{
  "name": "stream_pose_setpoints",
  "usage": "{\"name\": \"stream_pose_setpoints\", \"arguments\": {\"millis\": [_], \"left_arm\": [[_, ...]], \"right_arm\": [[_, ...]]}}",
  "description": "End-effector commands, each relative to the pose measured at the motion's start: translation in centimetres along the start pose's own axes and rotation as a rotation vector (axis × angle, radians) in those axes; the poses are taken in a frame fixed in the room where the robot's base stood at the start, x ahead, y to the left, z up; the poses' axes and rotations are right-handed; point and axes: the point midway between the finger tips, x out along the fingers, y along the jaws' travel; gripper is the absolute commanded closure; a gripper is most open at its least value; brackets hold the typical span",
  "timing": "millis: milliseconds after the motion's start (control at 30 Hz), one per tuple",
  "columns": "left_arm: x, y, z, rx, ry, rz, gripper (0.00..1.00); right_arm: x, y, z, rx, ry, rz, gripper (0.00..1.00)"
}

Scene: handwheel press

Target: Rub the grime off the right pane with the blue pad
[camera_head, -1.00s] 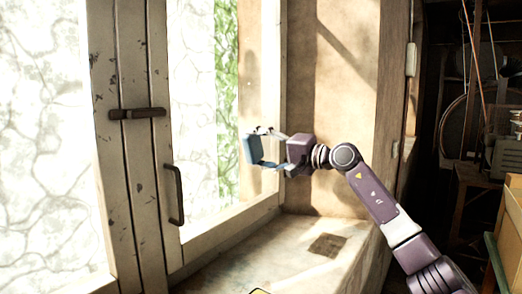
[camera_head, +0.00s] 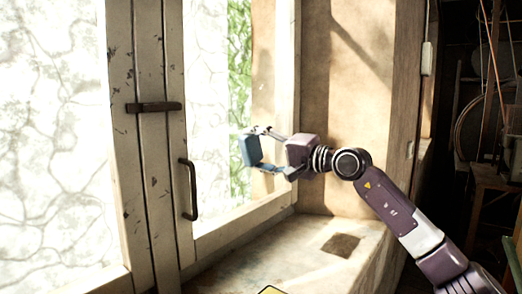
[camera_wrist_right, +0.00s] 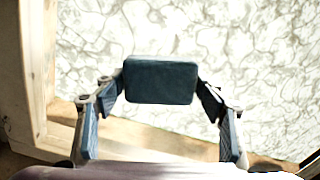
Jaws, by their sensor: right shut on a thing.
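The right pane (camera_head: 208,110) is framed in pale worn wood. Whitish veined grime covers its left part, and a clear strip with green foliage shows towards its right side. My right gripper (camera_head: 262,149) is shut on the blue pad (camera_head: 249,151), held upright in front of the pane's right part. In the right wrist view the pad (camera_wrist_right: 161,81) sits between the fingertips (camera_wrist_right: 160,88), with mottled grime behind it. I cannot tell whether the pad touches the glass. My left gripper is not in view.
A dark latch (camera_head: 154,107) and a curved handle (camera_head: 189,189) stick out from the window frame left of the pane. A stone sill (camera_head: 300,255) lies below, with a dark square patch (camera_head: 341,245). A plaster wall (camera_head: 345,110) stands right of the window.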

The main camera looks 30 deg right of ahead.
Motion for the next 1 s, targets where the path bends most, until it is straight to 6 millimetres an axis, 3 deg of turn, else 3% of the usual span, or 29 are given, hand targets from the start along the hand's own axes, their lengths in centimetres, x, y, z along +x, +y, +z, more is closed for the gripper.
{"name": "stream_pose_setpoints", "arguments": {"millis": [767,1000], "left_arm": [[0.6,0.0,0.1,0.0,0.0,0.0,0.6],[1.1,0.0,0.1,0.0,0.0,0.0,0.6]], "right_arm": [[0.1,-1.3,4.1,-0.002,-0.001,-0.001,0.55],[0.1,-1.9,6.2,-0.001,-0.003,-0.002,0.55]]}}
